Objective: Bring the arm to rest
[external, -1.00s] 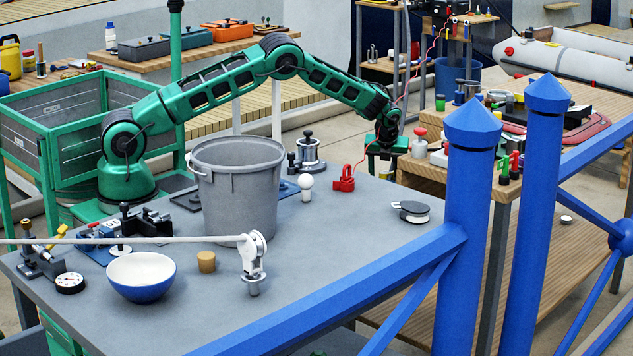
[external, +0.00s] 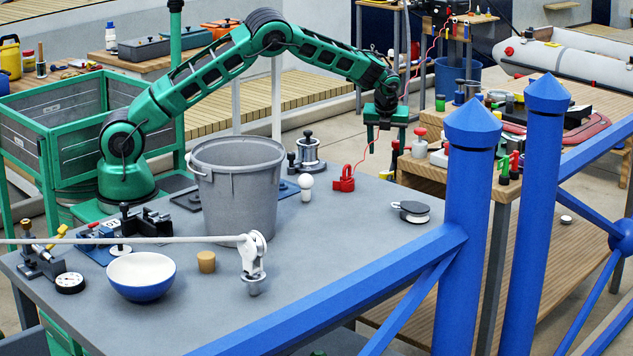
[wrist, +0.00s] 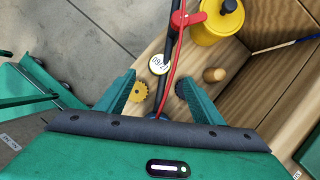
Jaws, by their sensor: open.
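My green arm reaches over the grey table (external: 350,260) from its base at the left, bent high at the elbow. My gripper (external: 384,140) hangs pointing down above the back right edge of the table, near the wooden bench. In the wrist view its two green fingers (wrist: 157,95) stand wide apart with nothing held between them.
A grey bucket (external: 237,190) stands on the table under my arm. A white bulb (external: 306,187) and a red clamp (external: 345,180) are near the back edge. A blue post (external: 470,220) rises at the right. The wooden bench (external: 420,170) holds several small items.

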